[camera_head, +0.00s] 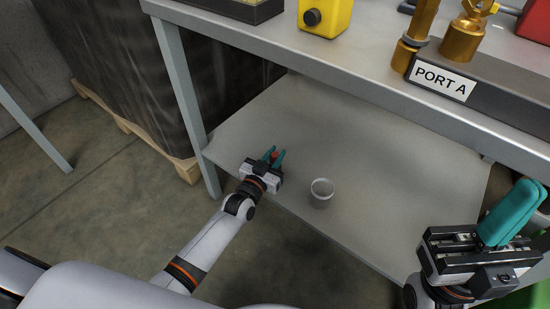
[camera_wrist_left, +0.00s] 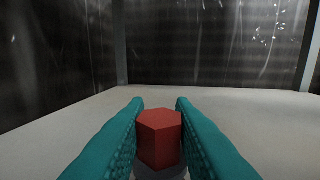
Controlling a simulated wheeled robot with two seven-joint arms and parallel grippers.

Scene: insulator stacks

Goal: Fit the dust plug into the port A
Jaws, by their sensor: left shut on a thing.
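The red dust plug (camera_wrist_left: 160,138), with a six-sided head, sits between the teal fingers of my left gripper (camera_wrist_left: 160,128), which is shut on it. In the head view, my left gripper (camera_head: 275,156) is over the front left of the lower shelf, with the plug (camera_head: 275,155) small and red between its fingertips. Its lower end is hidden. The PORT A label (camera_head: 442,83) is on the dark block on the upper table, below brass fittings (camera_head: 462,38). The port's opening is not clear. My right gripper (camera_head: 511,213) is at the lower right, its fingers overlapping; I see nothing in it.
A small grey cup (camera_head: 321,194) stands on the lower shelf (camera_head: 375,205), right of my left gripper. The upper table's front edge (camera_head: 330,82) hangs above the shelf. A yellow box (camera_head: 325,18) stands on that table. A dark wrapped pallet load (camera_head: 140,70) is at left.

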